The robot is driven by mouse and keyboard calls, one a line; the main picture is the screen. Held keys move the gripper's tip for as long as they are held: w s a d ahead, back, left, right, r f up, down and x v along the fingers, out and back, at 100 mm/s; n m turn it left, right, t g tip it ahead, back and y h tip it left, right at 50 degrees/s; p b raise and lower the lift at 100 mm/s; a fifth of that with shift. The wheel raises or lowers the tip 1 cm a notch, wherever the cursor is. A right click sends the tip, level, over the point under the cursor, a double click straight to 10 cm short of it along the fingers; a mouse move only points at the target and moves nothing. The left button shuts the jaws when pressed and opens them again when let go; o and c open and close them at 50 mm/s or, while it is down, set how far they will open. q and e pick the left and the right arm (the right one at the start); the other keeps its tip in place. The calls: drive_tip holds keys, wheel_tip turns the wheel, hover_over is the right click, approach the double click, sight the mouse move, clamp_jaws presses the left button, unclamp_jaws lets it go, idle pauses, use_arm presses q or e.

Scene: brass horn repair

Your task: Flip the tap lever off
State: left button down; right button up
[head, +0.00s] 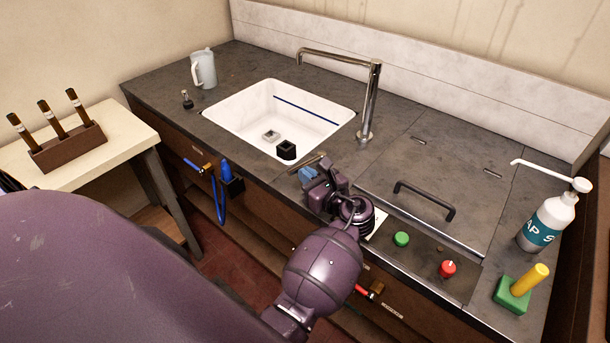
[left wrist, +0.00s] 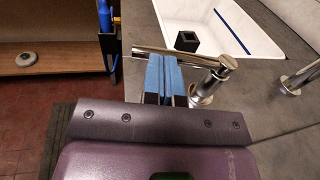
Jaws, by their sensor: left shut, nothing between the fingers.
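The tap lever is a chrome bar (left wrist: 200,58) on a short round post (left wrist: 204,94); in the left wrist view it lies nearly level, its free end to the left. In the head view the lever (head: 314,159) shows small at the sink's front edge. The tall chrome tap spout (head: 370,98) stands behind it, its arm over the sink. My left gripper (head: 307,175) is shut and empty, its blue fingertips (left wrist: 167,76) right at the lever bar. I cannot tell whether they touch it. My right gripper is not in view.
The white sink (head: 240,115) holds a small black block (head: 286,150). A covered panel with a black handle (head: 424,200), green button (head: 401,239) and red knob (head: 447,268) lies right of my left arm. A soap bottle (head: 548,222) stands at far right.

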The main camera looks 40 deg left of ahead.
use_arm(q)
drive_tip(key=shift+a, duration=0.15)
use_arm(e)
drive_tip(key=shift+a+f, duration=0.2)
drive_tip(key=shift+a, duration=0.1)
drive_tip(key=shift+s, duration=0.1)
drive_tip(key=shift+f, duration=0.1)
use_arm(q)
drive_tip(key=shift+w+a+r+t+p, duration=0.1)
drive_tip(key=shift+a+r+t+p, duration=0.15)
drive_tip(key=shift+p, duration=0.3)
drive_tip(key=shift+a+m+t+h+p, duration=0.35)
drive_tip(key=shift+m+t+p, duration=0.15)
drive_tip(key=shift+p, duration=0.1)
drive_tip(key=shift+f, duration=0.15)
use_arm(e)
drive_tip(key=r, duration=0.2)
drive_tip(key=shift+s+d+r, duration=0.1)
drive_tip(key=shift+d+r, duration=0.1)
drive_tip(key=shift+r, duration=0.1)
use_arm(q)
drive_tip(key=shift+a, duration=0.15)
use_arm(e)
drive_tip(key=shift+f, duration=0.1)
